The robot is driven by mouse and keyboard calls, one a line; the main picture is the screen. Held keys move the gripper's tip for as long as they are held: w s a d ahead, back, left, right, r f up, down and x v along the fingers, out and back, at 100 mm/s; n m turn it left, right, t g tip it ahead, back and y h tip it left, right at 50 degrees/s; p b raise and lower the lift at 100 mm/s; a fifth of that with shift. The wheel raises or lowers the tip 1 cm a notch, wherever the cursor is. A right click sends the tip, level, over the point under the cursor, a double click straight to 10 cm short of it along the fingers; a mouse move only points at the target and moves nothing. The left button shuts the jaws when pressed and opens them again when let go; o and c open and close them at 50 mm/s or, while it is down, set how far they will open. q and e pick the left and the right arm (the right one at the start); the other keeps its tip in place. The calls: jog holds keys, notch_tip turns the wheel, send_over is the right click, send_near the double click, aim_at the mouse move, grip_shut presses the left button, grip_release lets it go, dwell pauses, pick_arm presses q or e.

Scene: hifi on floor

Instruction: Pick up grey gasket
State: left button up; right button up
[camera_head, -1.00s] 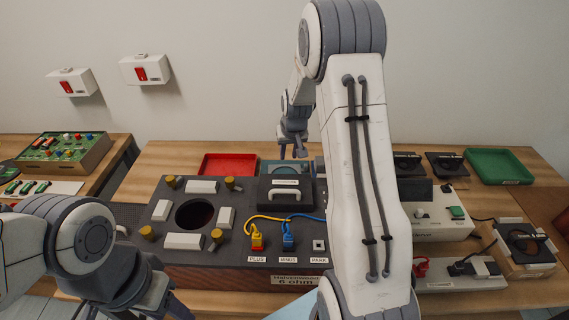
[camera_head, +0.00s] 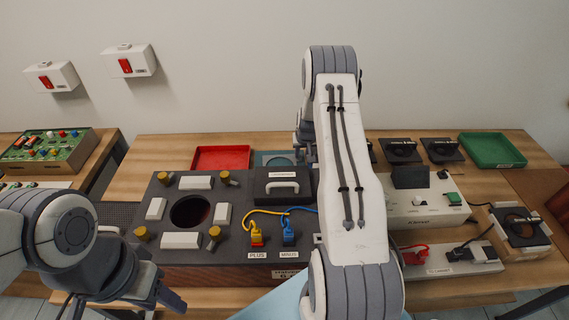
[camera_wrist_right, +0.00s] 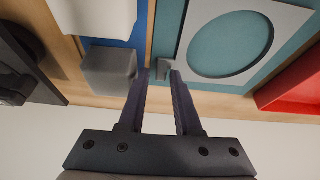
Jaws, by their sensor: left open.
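The grey gasket (camera_wrist_right: 200,15) appears as a pale grey flat square with a big round opening, lying on a teal surface in the right wrist view. A small grey tab sits by its near edge; I cannot tell whether it belongs to it. My right gripper (camera_wrist_right: 158,75) has its fingers apart, with the tips close to this tab and beside the gasket. The gap between them shows no clear grip. In the head view the teal tray (camera_head: 262,157) shows behind the dark console, and my right arm hides most of its gripper. My left gripper (camera_head: 165,300) is open and empty at lower left.
A red tray (camera_head: 221,158) stands left of the teal one. The dark console (camera_head: 165,205) with yellow and blue plugs fills the middle of the table. A white device (camera_head: 425,208) and a green tray (camera_head: 492,150) are at right. A grey block (camera_wrist_right: 108,70) is close left of my right fingers.

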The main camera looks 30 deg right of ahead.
jog(key=shift+w+f, duration=0.2)
jog(key=shift+f, duration=0.35)
grip_shut()
jog(key=shift+r, duration=0.15)
notch_tip(320, 180, up, 4)
jog(key=shift+w+b, duration=0.1)
jog(key=shift+b, duration=0.55)
jog(key=s+d+r+b, duration=0.2)
jog(key=s+d+r, duration=0.2)
jog(key=d, duration=0.7)
notch_tip(320, 180, up, 3)
jog(key=shift+f, duration=0.1)
